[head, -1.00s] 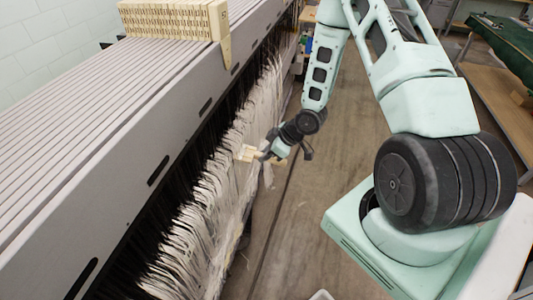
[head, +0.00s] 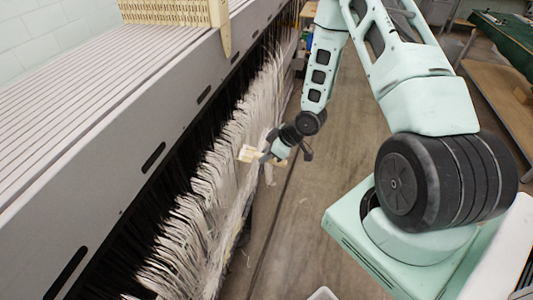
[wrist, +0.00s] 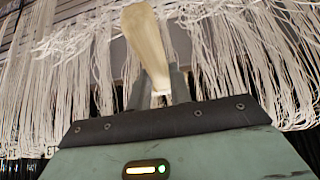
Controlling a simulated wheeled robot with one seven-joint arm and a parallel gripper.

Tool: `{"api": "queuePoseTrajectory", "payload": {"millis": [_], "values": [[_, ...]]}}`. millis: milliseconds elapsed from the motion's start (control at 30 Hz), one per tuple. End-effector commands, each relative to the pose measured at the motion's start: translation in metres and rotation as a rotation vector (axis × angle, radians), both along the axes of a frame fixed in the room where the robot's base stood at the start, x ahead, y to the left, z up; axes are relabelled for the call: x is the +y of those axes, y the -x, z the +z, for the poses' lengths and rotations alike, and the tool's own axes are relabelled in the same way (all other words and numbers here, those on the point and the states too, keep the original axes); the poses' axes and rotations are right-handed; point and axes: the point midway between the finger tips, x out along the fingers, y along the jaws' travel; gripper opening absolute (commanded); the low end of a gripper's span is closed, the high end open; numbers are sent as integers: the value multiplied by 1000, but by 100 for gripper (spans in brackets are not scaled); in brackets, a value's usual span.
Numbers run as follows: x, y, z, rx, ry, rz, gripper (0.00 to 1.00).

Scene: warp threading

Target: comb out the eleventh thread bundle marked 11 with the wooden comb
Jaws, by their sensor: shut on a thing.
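My gripper (head: 267,155) is shut on the pale wooden comb (head: 249,154), at the front of the hanging threads. In the wrist view the comb (wrist: 146,42) stands up from between the fingers (wrist: 155,92), its end reaching in front of the threads. In the head view the comb is at the outer face of the white threads; I cannot tell whether its teeth are in them. The white thread bundles (head: 205,190) hang in a long row along the machine. They also fill the wrist view (wrist: 215,55). No mark 11 is legible, so I cannot pick out that bundle.
The long grey slatted machine frame (head: 90,130) runs along the left above the threads. A cream toothed rack (head: 165,12) lies on its top. A brown table (head: 500,90) stands at the far right.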

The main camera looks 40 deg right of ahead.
Motion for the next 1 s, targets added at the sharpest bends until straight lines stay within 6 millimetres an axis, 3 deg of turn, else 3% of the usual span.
{"api": "queuePoseTrajectory", "payload": {"millis": [233, 467, 767, 1000], "values": [[2, -2, -29, 1, -1, 0, 0], [3, -4, -36, -3, -1, 1, 0], [4, -5, -65, -5, -2, 2, 0], [4, -5, -73, -5, -2, 3, 0]]}}
